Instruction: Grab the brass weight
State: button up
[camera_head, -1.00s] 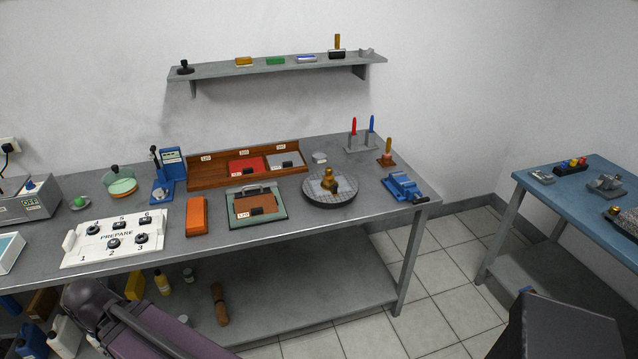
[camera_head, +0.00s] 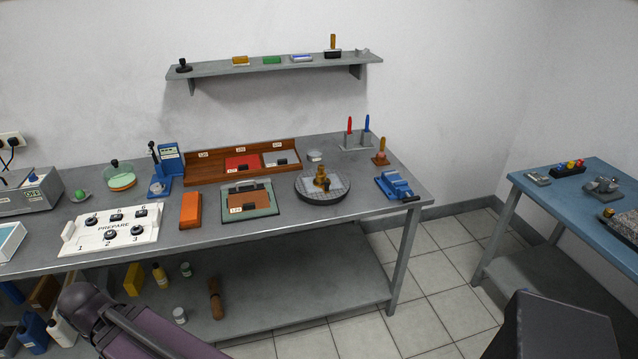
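The brass weight (camera_head: 321,177) stands on a round grey plate (camera_head: 322,197) with a gridded top and dark rim, towards the right end of the long grey bench. It is small and golden-brown, with a dark patch at its foot. Part of my own arm (camera_head: 125,325) shows at the lower left, in front of the bench and well away from the weight. My gripper is out of the picture.
A blue vise (camera_head: 394,186) and a wooden-handled tool (camera_head: 381,155) are right of the plate. A green-framed board (camera_head: 247,200) and wooden tray (camera_head: 200,172) are left. A rack holds red and blue handles (camera_head: 350,127). A blue table (camera_head: 575,190) stands at right.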

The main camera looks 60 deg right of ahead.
aim_at(320, 175)
jog(key=k, duration=1.65)
jog(key=z, duration=4)
jog(key=i, duration=0.1)
jog(key=u, duration=2)
jog(key=i, duration=0.95)
